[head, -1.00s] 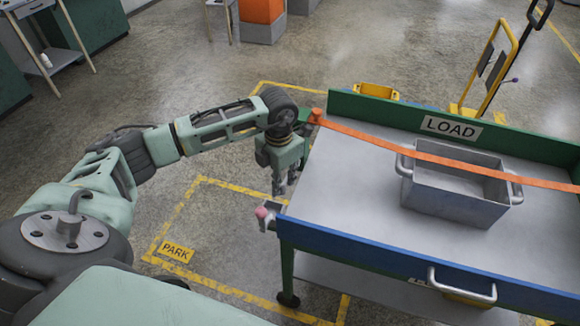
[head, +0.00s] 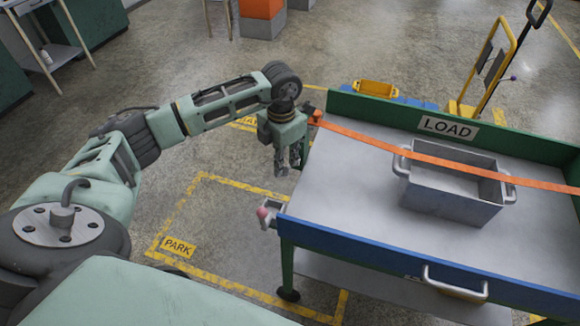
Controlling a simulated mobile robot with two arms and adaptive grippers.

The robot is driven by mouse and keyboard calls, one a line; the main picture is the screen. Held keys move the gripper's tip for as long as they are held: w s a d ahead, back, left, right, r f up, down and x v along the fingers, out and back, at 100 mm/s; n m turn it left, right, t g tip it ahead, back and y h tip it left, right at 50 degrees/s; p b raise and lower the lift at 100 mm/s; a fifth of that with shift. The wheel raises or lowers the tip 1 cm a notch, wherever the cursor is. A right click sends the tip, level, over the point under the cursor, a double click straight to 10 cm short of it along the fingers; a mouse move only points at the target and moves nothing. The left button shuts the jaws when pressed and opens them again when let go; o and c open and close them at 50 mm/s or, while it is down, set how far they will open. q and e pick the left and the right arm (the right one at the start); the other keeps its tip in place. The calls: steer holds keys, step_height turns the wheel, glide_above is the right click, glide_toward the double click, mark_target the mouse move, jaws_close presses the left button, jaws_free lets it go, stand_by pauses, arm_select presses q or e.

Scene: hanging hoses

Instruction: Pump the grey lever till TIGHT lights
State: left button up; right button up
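An orange strap (head: 400,148) runs from a fitting (head: 313,117) at the cart's far left corner across a grey metal bin (head: 453,205) to the right edge of the view. A small grey piece with a pink knob (head: 264,213) sticks out at the cart's near left corner; I cannot tell whether it is the grey lever. No lit TIGHT sign shows. My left gripper (head: 289,170) points down beside the cart's left end, near the strap's fitting. Its fingers look apart with nothing between them. My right gripper is out of view.
The cart (head: 335,190) has a grey top, a green far board with a LOAD sign (head: 448,127) and a blue near board. A yellow hand truck (head: 490,70) stands behind it. Yellow lines and a PARK label (head: 178,247) mark open floor on the left.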

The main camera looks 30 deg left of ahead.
arm_select(q)
steer(key=shift+w+r, duration=0.15)
steer(key=shift+r, duration=0.25)
steer(key=shift+s+d+f+b, duration=0.1)
steer(key=shift+s+f+b, duration=0.15)
steer(key=shift+f+b, duration=0.4)
steer(key=shift+s+a+f+b, duration=0.1)
steer(key=shift+s+f+b, duration=0.2)
steer(key=shift+f, duration=0.6)
steer(key=shift+s+d+f+b, duration=0.1)
steer(key=shift+s+f+b, duration=0.1)
steer(key=shift+f+b, duration=0.45)
steer(key=shift+f, duration=0.25)
steer(key=shift+s+d+f+b, duration=0.1)
steer(key=shift+s+f+b, duration=0.1)
steer(key=shift+f+b, duration=0.4)
steer(key=shift+s+f+b, duration=0.2)
steer(key=shift+f+b, duration=0.2)
steer(key=shift+f, duration=0.4)
